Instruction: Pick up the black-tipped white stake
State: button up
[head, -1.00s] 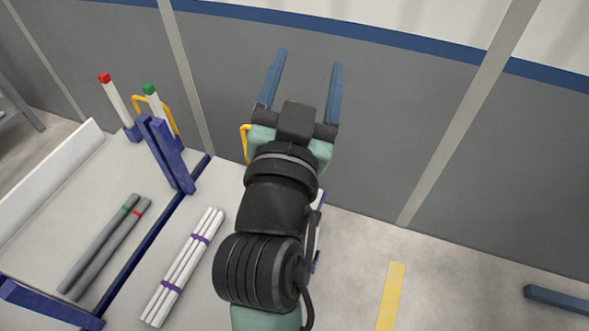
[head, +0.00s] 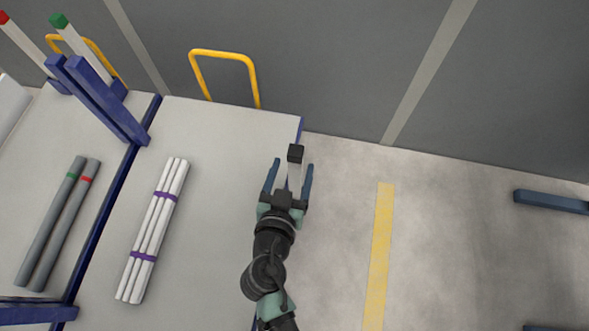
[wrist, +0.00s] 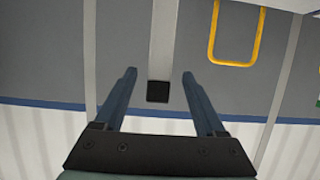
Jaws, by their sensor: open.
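The black-tipped white stake (head: 294,176) stands at the right edge of the cart bed. Its black tip (head: 295,153) points up. In the wrist view, the white stake (wrist: 163,42) comes down from the top edge and its black end lies between my two fingers. My gripper (head: 292,163) is open, with one blue finger on each side of the stake. The wrist view shows my gripper (wrist: 159,73) with visible gaps between the stake and both fingers. The lower part of the stake is hidden by my gripper and arm.
A purple-banded bundle of white pipes (head: 154,230) lies on the grey cart bed (head: 215,200). Two grey pipes (head: 60,222) lie further left. Green-tipped (head: 83,48) and red-tipped (head: 25,45) stakes stand at the upper left. A yellow handle (head: 225,55) rises behind. Open floor lies right.

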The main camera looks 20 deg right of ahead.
jog(key=shift+x, duration=3.45)
jog(key=shift+r, duration=0.1)
grip_shut()
